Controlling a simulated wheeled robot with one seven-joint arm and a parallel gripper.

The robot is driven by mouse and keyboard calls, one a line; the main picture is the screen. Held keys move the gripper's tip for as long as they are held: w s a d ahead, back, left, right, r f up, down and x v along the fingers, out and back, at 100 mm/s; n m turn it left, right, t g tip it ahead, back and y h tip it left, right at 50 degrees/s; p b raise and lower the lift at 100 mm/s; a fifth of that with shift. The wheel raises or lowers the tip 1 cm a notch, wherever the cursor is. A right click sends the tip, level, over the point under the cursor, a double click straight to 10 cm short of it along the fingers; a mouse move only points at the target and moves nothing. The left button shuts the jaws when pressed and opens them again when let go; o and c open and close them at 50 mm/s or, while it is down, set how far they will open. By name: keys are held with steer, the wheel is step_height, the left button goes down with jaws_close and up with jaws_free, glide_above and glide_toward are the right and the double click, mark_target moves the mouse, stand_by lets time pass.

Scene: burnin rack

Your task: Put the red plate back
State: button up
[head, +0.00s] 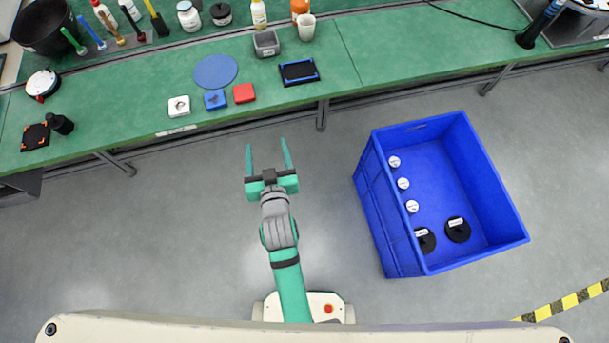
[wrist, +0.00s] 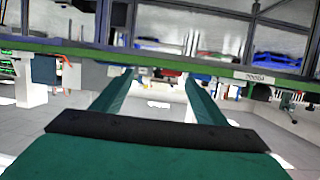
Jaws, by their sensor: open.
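A small red square plate (head: 244,93) lies flat on the green bench in the head view, near its front edge. A blue square plate (head: 215,99) with a dark mark and a white square plate (head: 179,106) lie in a row to its left. My gripper (head: 267,145) is open and empty, over the floor in front of the bench, with its fingers pointing toward it. The wrist view shows both fingers (wrist: 158,82) apart with nothing between them, and the bench edge beyond. I cannot clearly make out the red plate in the wrist view.
A blue round disc (head: 215,71), a grey bin (head: 266,44) and a black tray (head: 299,72) lie near the plates. Bottles stand farther back on the bench. A large blue crate (head: 378,205) with several items stands on the floor at right.

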steer(key=s+d+m+h, duration=0.1)
steer(key=s+d, duration=0.2)
steer(key=s, duration=0.6)
steer(key=s+d+r+h, duration=0.1)
steer(key=s+d, duration=0.3)
steer(key=s, duration=0.5)
steer(key=s+d+r+m+t+h, duration=0.1)
steer(key=s+d, duration=0.3)
steer(key=s, duration=0.5)
steer(key=shift+d+r+m, duration=0.2)
steer(key=shift+r+m, duration=0.05)
steer(key=shift+m, duration=0.05)
